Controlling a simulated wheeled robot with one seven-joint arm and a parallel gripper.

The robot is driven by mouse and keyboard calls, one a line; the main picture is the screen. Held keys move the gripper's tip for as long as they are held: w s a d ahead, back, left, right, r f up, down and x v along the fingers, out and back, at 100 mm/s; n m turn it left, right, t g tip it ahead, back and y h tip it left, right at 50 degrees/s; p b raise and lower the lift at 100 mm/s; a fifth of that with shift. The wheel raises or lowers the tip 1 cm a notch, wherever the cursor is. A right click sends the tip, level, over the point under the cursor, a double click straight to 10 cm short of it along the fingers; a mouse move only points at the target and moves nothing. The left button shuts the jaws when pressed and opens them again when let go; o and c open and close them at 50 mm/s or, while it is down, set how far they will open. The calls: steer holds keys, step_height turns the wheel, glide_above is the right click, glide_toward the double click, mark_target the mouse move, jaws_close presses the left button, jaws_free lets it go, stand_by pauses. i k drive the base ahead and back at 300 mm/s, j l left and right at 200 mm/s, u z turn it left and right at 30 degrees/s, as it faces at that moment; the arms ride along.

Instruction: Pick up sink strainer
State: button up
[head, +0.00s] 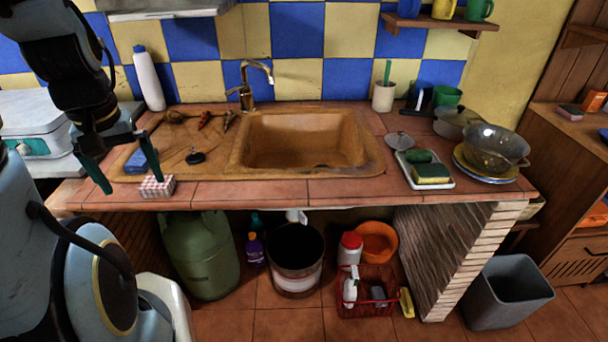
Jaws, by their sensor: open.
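A small grey metal disc with a raised middle (400,140) lies on the tiled counter just right of the sink; it may be the sink strainer, but it is too small to be sure. A small black round piece with a thin stem (195,157) lies on the drainboard left of the basin; it looks like a plug or strainer too. My gripper (122,167) hangs at the left over the counter's front left part, its two green-tipped fingers spread apart with nothing between them. It is left of the black piece and far from the grey disc.
A blue block (140,160) and a red-checked box (157,186) sit close by my gripper. The sink basin (304,142) is empty under a brass tap (248,85). A white tray with sponges (428,180), a pot (458,122) and a glass bowl (490,145) crowd the right.

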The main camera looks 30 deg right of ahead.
mark_target(399, 142)
steer(key=l, duration=0.95)
steer(key=k+l, duration=0.1)
steer(key=l, duration=0.8)
